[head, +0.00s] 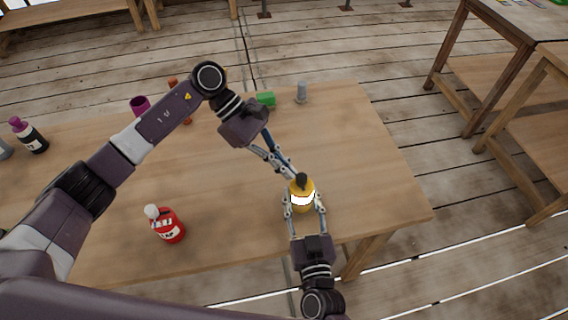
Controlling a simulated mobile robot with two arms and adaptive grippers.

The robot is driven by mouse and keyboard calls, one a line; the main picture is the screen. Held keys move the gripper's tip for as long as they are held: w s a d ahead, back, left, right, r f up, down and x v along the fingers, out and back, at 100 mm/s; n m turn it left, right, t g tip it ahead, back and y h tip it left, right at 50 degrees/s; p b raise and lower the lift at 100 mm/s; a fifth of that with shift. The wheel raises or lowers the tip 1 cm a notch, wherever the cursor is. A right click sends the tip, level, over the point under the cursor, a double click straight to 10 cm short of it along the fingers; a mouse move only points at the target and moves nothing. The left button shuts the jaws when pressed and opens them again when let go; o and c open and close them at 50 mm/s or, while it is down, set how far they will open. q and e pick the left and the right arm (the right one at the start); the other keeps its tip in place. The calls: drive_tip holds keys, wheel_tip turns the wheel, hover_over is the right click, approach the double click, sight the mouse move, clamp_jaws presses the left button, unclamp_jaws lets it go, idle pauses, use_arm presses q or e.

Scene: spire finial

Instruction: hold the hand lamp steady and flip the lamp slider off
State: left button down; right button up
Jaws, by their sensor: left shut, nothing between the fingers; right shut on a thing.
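The hand lamp (302,198) is a short yellow body with a bright white band and a dark top. It is upright at the table's right part, near the front edge. My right gripper (304,204) comes from the front edge and is shut around the lamp, one finger on each side. My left gripper (294,176) reaches down from the upper left. Its fingers are shut and empty, with the tips at the lamp's dark top. I cannot tell whether they touch it. The slider cannot be made out at this size, so its position is unclear.
The tabletop right of the lamp is clear.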

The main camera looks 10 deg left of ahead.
use_arm(q)
drive_tip(key=shift+s+d, duration=0.3)
drive_tip(key=shift+s, duration=0.55)
drive_tip(key=w+a+f+v, duration=0.1)
drive_tip(key=f+v, duration=0.1)
drive_tip(key=v, duration=1.1)
drive_tip(key=shift+a, duration=0.35)
drive_tip(key=shift+s, duration=0.1)
use_arm(e)
drive_tip(key=o, duration=1.3)
